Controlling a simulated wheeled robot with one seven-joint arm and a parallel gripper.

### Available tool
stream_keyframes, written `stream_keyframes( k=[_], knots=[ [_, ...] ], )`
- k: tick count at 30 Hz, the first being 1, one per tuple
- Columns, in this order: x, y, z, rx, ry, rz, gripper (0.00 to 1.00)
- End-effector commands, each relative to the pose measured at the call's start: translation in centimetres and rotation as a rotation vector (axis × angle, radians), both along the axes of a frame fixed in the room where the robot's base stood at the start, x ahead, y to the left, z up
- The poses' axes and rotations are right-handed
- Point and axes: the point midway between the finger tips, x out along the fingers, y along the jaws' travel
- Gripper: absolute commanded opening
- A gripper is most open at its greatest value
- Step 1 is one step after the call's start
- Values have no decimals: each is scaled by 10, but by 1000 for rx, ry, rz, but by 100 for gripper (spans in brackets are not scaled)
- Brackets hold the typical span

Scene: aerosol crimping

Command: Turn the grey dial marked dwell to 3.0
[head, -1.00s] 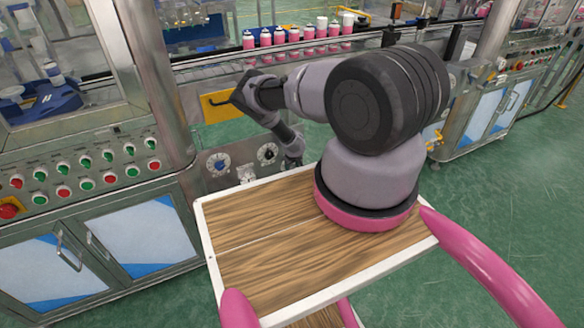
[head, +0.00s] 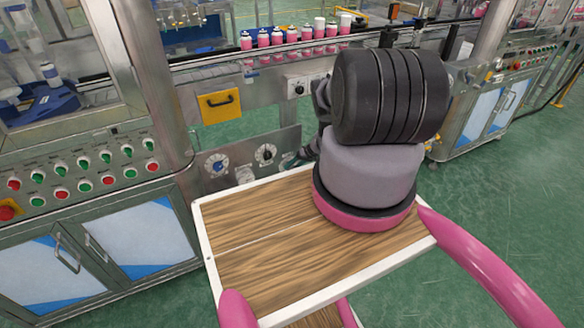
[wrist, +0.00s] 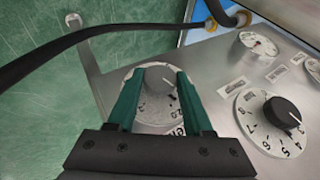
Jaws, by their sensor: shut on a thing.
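A grey dial (wrist: 155,98) with a round knob and a pale numbered scale sits on the metal panel in the wrist view. My gripper (wrist: 158,76) has its two teal fingers on either side of the knob and is shut on it. The fingers and the gripper body cover part of the scale, so I cannot read the setting surely. No name label is legible on it. In the head view my gripper (head: 298,160) is at the right end of the low panel, small and partly hidden, and the grey dial cannot be made out there.
A black knob (wrist: 282,112) on a white numbered scale is close beside the grey dial; a small white dial (wrist: 258,45) lies farther off. A dark cable (wrist: 75,45) crosses the wrist view. A blue dial (head: 217,164) and a yellow handled plate (head: 220,105) are left in the head view.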

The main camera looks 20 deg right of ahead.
Motion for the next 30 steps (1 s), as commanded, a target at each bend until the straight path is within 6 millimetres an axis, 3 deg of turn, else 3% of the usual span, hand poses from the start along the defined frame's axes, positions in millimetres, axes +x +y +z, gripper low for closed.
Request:
stream_keyframes(
  k=[12, 28, 29, 30],
  knots=[
    [0, -2, -1, 114, 3, -2, 0],
    [0, -2, -1, 126, 5, 1, 0],
    [0, -2, -1, 126, 5, 1, 59],
    [0, -2, -1, 126, 5, 1, 74]
  ],
)
